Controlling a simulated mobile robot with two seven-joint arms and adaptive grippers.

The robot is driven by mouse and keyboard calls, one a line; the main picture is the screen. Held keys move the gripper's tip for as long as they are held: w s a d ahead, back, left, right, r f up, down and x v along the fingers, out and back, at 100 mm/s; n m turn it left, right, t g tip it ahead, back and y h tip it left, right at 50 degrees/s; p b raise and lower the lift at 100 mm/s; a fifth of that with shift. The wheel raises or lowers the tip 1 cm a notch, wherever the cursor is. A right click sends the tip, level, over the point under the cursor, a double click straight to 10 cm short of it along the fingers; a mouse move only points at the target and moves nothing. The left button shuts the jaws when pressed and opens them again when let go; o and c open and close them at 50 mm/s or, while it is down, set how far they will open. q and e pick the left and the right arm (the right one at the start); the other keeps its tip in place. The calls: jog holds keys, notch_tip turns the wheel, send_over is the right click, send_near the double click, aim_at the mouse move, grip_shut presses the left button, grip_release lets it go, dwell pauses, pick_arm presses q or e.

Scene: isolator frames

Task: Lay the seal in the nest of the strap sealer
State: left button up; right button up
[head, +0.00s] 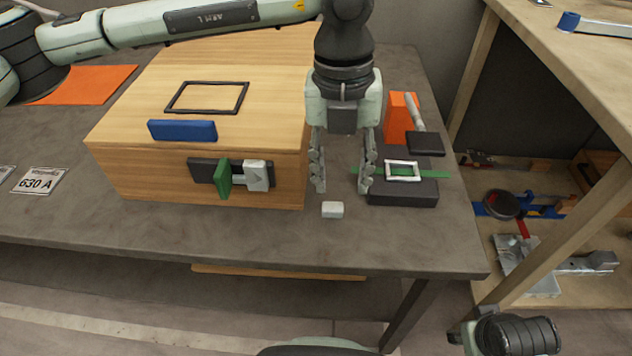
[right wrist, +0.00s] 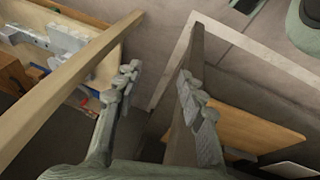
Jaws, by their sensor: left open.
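The small pale grey block that looks like the seal (head: 332,209) lies on the table top near the front edge. My left gripper (head: 342,188) points down with its fingers apart, just behind and above the block; nothing is between them. To its right stands the strap sealer (head: 403,194), a dark base with a green strap (head: 437,174) across it and a white rectangular frame (head: 403,163) on top, which looks like the nest. An orange block and a lever with a dark pad stand behind it. My right gripper (right wrist: 157,85) is open and empty in the right wrist view, away from the table top.
A wooden box (head: 142,172) with a dark frame, a blue bar (head: 182,130) and a green-and-grey latch (head: 224,180) fills the table's middle. A wooden shelf unit (head: 545,75) with tools stands at the right. The table front (head: 250,230) is clear around the block.

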aim_at(333, 206)
pick_arm(q)
jog(key=shift+w+a+r+y, duration=0.1)
jog(key=shift+w+a+y, duration=0.2)
jog(key=shift+w+a, duration=0.35)
jog(key=shift+w+f, duration=0.2)
jog(key=shift+f, duration=0.05)
jog(key=shift+s+f, duration=0.15)
jog(key=shift+f, duration=1.4)
notch_tip(333, 206, down, 4)
jog(key=shift+s+d+r+p, duration=0.1)
jog(key=shift+d+r+p, duration=0.1)
jog(key=shift+p, duration=0.2)
jog(key=shift+f, duration=0.3)
jog(key=c, duration=0.7)
grip_shut()
pick_arm(e)
jog(key=shift+w+a+f, duration=0.1)
jog(key=shift+w+f, duration=0.1)
jog(key=shift+f, duration=0.3)
jog(key=shift+w+a+f, duration=0.1)
jog(key=shift+w+f, duration=0.1)
jog(key=shift+f, duration=0.3)
pick_arm(q)
jog(key=shift+r, duration=0.1)
pick_arm(e)
jog(key=shift+d, duration=0.1)
